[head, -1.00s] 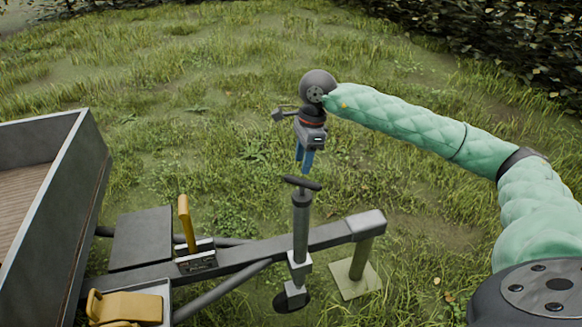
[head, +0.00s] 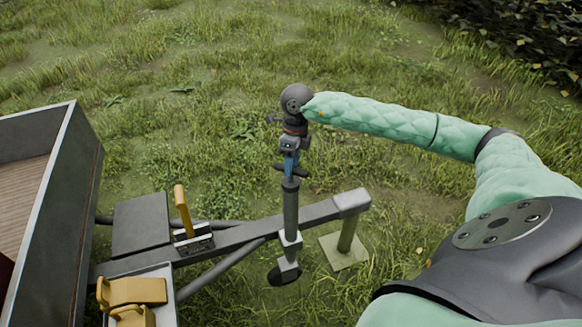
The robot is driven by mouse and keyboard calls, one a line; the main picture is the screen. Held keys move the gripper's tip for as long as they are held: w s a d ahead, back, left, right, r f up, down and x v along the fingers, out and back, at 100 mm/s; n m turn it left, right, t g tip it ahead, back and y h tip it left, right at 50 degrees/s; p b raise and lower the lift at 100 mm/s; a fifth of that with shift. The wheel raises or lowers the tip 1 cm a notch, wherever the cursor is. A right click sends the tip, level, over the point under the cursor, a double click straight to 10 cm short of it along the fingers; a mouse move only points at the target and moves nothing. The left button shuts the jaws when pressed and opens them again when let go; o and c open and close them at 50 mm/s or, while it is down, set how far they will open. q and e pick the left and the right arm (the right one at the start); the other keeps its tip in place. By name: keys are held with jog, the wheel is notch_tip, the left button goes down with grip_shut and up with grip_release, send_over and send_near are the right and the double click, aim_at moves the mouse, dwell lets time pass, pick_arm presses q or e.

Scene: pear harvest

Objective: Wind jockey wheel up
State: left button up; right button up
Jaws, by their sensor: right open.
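The jockey wheel (head: 291,208) is an upright grey tube clamped to the trailer's drawbar, with a dark wheel (head: 284,275) at its foot near the grass. Its dark crank handle (head: 301,171) lies across the top of the tube. My right gripper (head: 291,168) points down at the handle, its blue fingers open and right over or around it. I cannot tell whether they touch the handle. The fingers cover the handle's middle. My left gripper is not in view.
The drawbar (head: 325,210) runs from the trailer (head: 60,200) to a post on a pale square plate (head: 344,252). A yellow lever (head: 183,210) stands on it, and yellow parts (head: 135,291) lie in a grey box at the front left. Grass is open behind.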

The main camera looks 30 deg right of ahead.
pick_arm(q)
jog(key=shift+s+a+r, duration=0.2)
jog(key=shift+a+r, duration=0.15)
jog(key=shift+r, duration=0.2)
pick_arm(e)
jog(key=shift+s+a+f, duration=0.1)
jog(key=shift+a+f, duration=0.05)
jog(key=shift+f, duration=0.5)
jog(key=shift+s+a+f, duration=0.1)
jog(key=shift+f, duration=0.5)
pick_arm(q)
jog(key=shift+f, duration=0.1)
pick_arm(e)
jog(key=c, duration=0.9)
